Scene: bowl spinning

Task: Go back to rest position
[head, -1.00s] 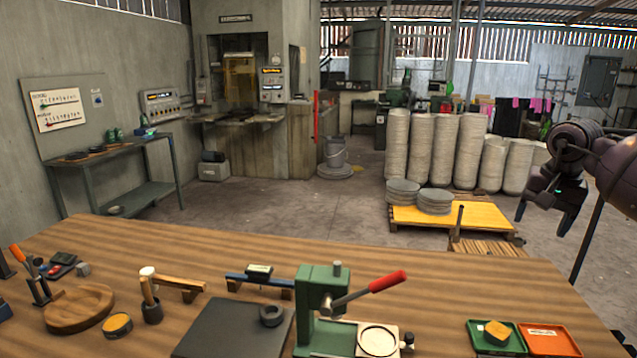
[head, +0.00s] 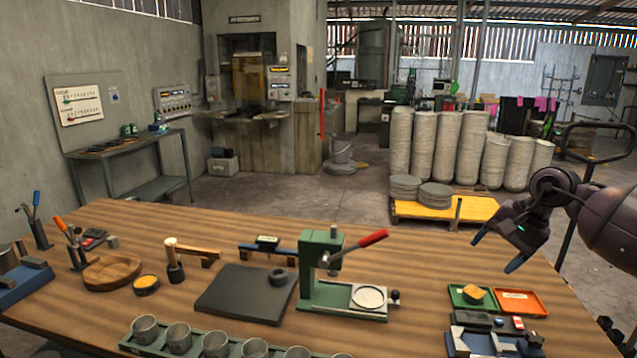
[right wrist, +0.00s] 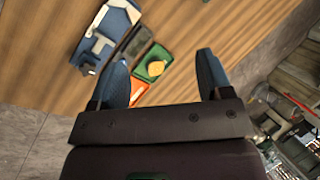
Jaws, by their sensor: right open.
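My right gripper (head: 494,254) is raised at the right side of the head view, above and beyond the table's right back edge. Its blue-tipped fingers are spread and hold nothing. In the right wrist view, the right gripper (right wrist: 165,80) shows both fingers wide apart, with the table and trays below and nothing between them. My left gripper is not in the head view.
The wooden table (head: 190,225) carries a green press (head: 320,268), a dark mat (head: 228,302), a row of metal cups (head: 214,342), a green tray (head: 460,303) and an orange tray (head: 520,302). A pallet (head: 475,210) stands behind on the floor.

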